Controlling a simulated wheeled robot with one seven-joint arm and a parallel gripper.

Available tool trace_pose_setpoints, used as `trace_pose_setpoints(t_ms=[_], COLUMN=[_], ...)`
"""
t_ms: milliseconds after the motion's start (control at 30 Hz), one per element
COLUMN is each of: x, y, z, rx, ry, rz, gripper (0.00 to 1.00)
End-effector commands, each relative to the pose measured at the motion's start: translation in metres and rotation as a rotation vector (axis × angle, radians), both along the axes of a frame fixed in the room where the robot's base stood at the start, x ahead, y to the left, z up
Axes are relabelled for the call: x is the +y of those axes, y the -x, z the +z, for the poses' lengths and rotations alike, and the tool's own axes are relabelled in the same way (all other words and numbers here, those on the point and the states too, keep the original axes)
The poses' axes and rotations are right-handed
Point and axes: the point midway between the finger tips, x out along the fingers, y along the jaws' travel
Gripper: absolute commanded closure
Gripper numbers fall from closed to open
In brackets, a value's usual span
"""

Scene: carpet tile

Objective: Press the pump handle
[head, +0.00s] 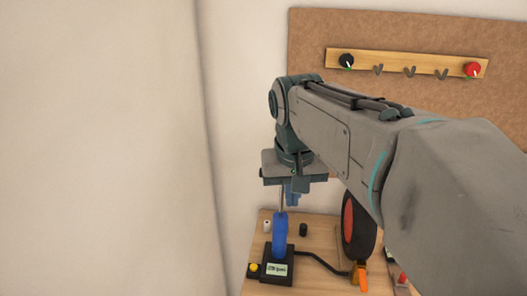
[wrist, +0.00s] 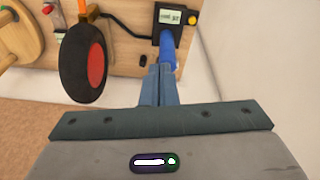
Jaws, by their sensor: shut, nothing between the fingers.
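The pump has a blue upright barrel (head: 280,235) on a black base (head: 277,268) with a small display. A thin rod rises from the barrel's top towards my gripper (head: 292,200). The pump handle cannot be made out; it seems hidden by my gripper. My gripper is shut and empty, pointing down just above the barrel. In the wrist view, the closed blue fingers (wrist: 160,72) overlap the lower end of the blue barrel (wrist: 168,47). Whether they touch the pump cannot be told.
A wheel with a black tyre and red hub (wrist: 95,70) stands on the wooden table (head: 262,225), beside the pump. A black hose runs from the base to an orange nozzle (head: 361,276). A small black cylinder (head: 303,229) is close by. A wall (head: 100,150) rises at left.

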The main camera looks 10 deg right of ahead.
Motion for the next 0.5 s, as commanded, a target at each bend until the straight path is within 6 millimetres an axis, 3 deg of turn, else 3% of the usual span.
trace_pose_setpoints(t_ms=[100, 300, 500], x=[0.003, 0.006, 0.002], y=[-0.031, -0.067, -0.085], z=[0.041, 0.099, 0.136], rx=[0.011, 0.029, 0.042], ry=[-0.001, -0.016, -0.039], rz=[-0.041, -0.114, -0.174], gripper=[1.00, 1.00, 1.00])
